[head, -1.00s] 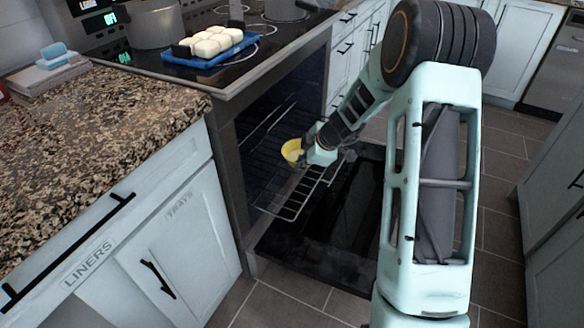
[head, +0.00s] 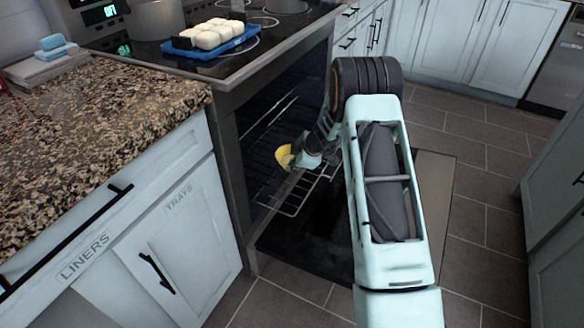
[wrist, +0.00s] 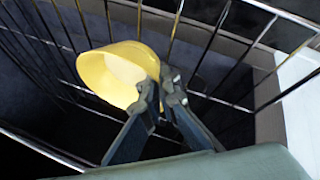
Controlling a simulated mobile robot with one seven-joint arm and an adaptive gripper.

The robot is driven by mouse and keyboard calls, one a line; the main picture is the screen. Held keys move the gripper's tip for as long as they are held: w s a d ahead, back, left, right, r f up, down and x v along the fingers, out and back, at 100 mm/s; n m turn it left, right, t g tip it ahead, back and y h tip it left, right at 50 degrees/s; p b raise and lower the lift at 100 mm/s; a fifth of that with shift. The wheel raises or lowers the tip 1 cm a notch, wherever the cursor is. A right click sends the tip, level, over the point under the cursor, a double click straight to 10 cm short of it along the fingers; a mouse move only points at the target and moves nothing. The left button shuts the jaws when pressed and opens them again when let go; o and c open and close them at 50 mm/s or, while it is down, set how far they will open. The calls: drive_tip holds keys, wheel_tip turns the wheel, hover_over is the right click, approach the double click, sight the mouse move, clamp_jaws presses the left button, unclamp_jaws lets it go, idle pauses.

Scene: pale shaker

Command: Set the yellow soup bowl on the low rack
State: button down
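The yellow soup bowl (head: 284,157) is at the oven opening in the head view, tilted onto its side. It also shows in the wrist view (wrist: 117,72), with its rim between the fingertips. My gripper (head: 298,163) is shut on the bowl's rim; its fingers show in the wrist view (wrist: 160,88). The low rack (head: 292,208) is a wire rack sliding partly out of the oven, below the bowl. Its bars also show in the wrist view (wrist: 225,55) behind the bowl. I cannot tell whether the bowl touches the rack.
The oven door (head: 305,245) is folded down in front. A blue tray (head: 211,46) of white pieces and pots sit on the cooktop above. A granite counter (head: 110,130) stands to the left. Tiled floor lies open to the right.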

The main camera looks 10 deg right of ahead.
drive_tip(key=shift+b, duration=0.35)
drive_tip(key=c, duration=2.2)
unclamp_jaws()
drive_tip(key=shift+o, duration=0.2)
drive_tip(key=shift+r+p, duration=0.1)
drive_tip(key=shift+p, duration=0.2)
drive_tip(key=shift+d+r, duration=0.1)
drive_tip(key=shift+r, duration=0.2)
drive_tip(key=p+v, duration=0.2)
drive_tip(key=v, duration=0.9)
drive_tip(key=shift+s, duration=0.25)
drive_tip(key=shift+r, duration=0.1)
